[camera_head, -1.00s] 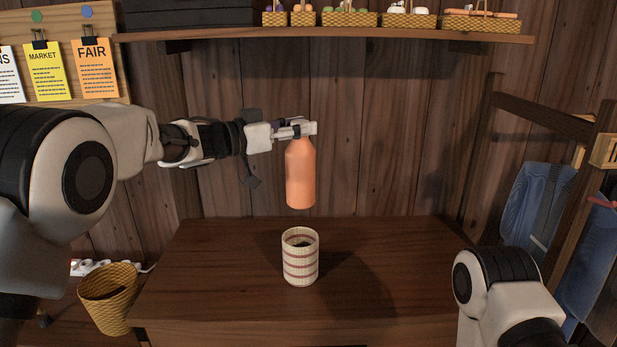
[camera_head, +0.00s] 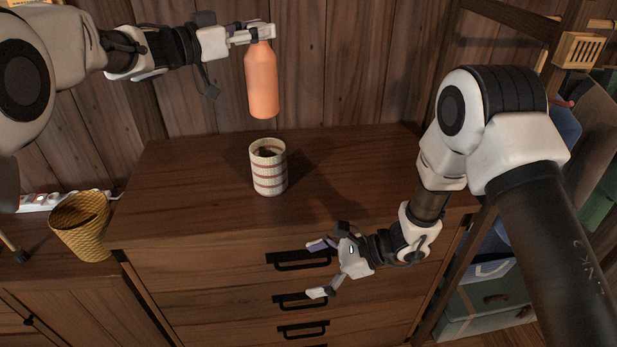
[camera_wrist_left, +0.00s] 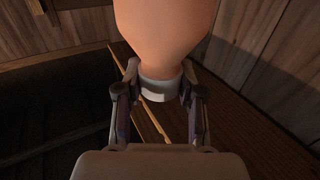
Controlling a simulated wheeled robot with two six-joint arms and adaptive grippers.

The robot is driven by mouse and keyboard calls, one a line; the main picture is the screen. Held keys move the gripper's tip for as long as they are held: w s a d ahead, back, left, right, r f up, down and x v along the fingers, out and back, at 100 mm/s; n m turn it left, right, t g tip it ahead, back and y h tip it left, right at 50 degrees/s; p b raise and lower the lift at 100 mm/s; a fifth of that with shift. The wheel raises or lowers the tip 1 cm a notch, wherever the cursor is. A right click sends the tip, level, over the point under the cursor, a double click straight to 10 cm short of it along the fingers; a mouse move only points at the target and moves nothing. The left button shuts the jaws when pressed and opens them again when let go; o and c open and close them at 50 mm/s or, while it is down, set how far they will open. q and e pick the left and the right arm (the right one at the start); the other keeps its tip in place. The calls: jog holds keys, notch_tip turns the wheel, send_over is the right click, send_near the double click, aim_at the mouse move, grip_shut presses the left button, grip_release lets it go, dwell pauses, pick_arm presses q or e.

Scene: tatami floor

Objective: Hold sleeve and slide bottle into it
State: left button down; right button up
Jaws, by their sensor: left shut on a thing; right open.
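The orange bottle (camera_head: 262,85) hangs upright in the air above the dresser top, near the wall. My left gripper (camera_head: 262,36) is shut on its neck; in the left wrist view the fingers flank the pale neck of the bottle (camera_wrist_left: 165,35). The striped sleeve (camera_head: 268,170), cream with reddish bands and open at the top, stands upright on the dresser below the bottle, apart from it. My right gripper (camera_head: 320,268) is open and empty in front of the dresser drawers, lower than the sleeve and to its right.
The dresser top (camera_head: 190,180) is otherwise clear. A yellow woven basket (camera_head: 82,228) stands at the left. A wooden rack (camera_head: 440,100) with hanging clothes is at the right, and a green case (camera_head: 490,305) lies below it. Drawer handles (camera_head: 300,262) stick out at the front.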

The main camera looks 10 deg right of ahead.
jog(key=w+r+m+t+y, duration=0.1)
jog(key=w+r+t+y, duration=0.1)
jog(key=w+r, duration=0.25)
jog(key=m+t+h, duration=0.1)
jog(key=m+t, duration=0.6)
jog(key=t, duration=0.2)
send_near(269, 165)
jog(key=w+f, duration=0.1)
jog(key=w+d+f, duration=0.1)
jog(key=w, duration=0.1)
jog(key=shift+w+d+f, duration=0.1)
jog(key=shift+f, duration=0.25)
jog(key=x, duration=1.1)
jog(key=shift+w+a+f, duration=0.2)
jog(key=shift+a+f, duration=0.05)
jog(key=shift+c, duration=0.4)
jog(key=c, duration=0.9)
